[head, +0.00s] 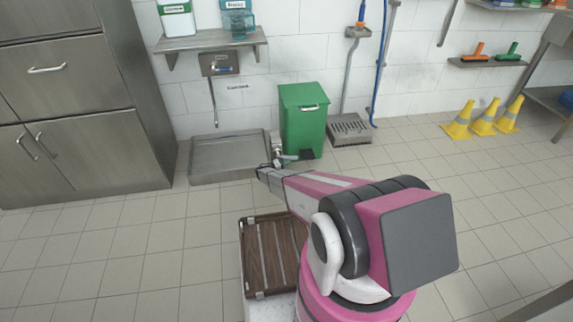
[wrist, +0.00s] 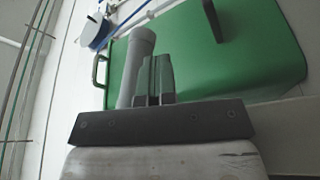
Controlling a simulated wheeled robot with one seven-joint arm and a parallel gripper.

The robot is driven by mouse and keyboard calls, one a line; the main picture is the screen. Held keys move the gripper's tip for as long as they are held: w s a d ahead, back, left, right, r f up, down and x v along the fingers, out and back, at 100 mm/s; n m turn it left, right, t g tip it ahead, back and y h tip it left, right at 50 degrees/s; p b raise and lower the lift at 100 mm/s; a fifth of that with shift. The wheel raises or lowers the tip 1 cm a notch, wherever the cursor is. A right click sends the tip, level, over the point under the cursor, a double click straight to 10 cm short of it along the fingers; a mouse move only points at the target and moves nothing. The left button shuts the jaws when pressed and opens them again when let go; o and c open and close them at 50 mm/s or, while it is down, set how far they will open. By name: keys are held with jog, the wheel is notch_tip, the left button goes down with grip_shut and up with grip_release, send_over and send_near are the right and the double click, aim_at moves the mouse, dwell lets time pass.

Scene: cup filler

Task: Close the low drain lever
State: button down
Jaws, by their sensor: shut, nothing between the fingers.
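My gripper (head: 278,160) reaches low toward the right front corner of the grey floor basin, in front of the green bin. In the wrist view, its two dark fingers (wrist: 154,72) are together with nothing between them. A grey rounded bar (wrist: 135,66), which looks like the drain lever's handle, stands just left of the fingers, close beside them. I cannot tell whether they touch. In the head view, a small pale fitting (head: 277,143) shows at the basin's corner, partly hidden by my gripper. The lever's pivot and exact angle cannot be made out.
The green bin (head: 304,118) stands right behind the gripper, with a dark pedal (head: 306,154) at its foot. The steel basin (head: 228,160) lies to the left, under a wall tap. Yellow cones (head: 484,120) stand far right.

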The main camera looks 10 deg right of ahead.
jog(key=shift+d+r, duration=0.25)
jog(key=shift+r, duration=0.2)
dwell(0.5)
